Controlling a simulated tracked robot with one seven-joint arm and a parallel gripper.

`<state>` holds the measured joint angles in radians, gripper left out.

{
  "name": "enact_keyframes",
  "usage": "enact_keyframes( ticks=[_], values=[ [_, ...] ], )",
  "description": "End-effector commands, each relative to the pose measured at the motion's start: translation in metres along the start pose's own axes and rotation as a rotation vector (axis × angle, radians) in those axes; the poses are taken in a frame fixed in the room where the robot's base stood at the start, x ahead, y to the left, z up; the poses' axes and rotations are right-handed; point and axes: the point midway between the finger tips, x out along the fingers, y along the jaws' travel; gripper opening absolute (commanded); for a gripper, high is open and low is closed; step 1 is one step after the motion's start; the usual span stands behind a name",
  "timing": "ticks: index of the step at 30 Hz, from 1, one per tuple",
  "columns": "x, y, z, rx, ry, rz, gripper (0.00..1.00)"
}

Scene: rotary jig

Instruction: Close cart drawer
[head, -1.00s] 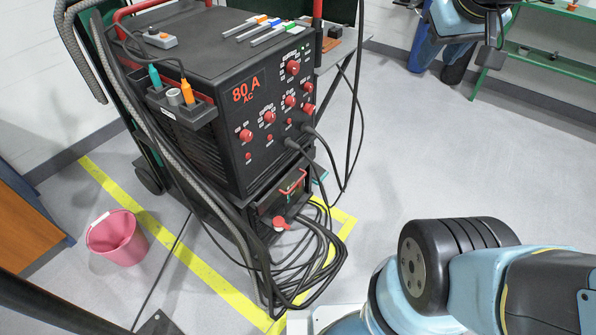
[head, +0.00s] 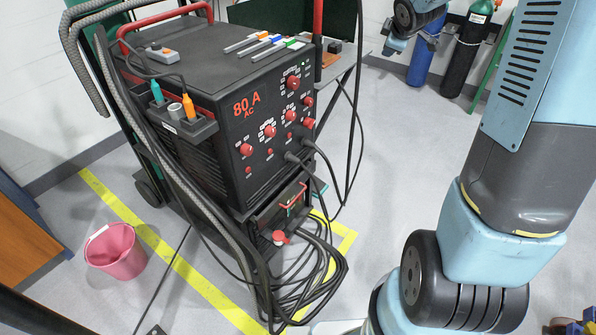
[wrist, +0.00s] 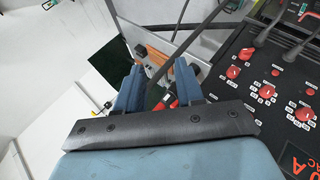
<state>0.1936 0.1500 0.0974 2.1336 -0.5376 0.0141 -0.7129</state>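The cart (head: 250,262) carries a black welder with red knobs. Below the welder is the drawer (head: 272,212), with a red handle (head: 293,197) and something green by it. It seems to stand out from the cart front, but I cannot tell how far. My gripper (head: 392,46) is at the back, to the right of the welder and well away from the drawer. In the wrist view my gripper (wrist: 158,84) has its two blue fingers apart with nothing held between them. The welder's knobbed front shows upside down at right there, with a red and green part at the top corner.
Black cables (head: 318,268) hang and coil in front of the cart below the drawer. A red valve-like part (head: 281,237) sits there. A pink bucket (head: 115,250) stands at left. Gas bottles (head: 468,45) stand at the back. Grey floor right of the cart is clear.

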Motion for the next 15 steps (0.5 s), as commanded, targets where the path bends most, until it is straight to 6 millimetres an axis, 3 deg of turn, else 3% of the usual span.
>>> enact_keyframes(
  ticks=[1, 8, 15],
  values=[
    [0.022, -0.002, 0.002, -0.043, 0.019, -0.005, 0.37],
    [0.107, -0.017, -0.004, -0.263, 0.144, -0.005, 0.37],
    [0.189, -0.054, -0.008, -0.464, 0.303, -0.003, 0.37]
  ],
)
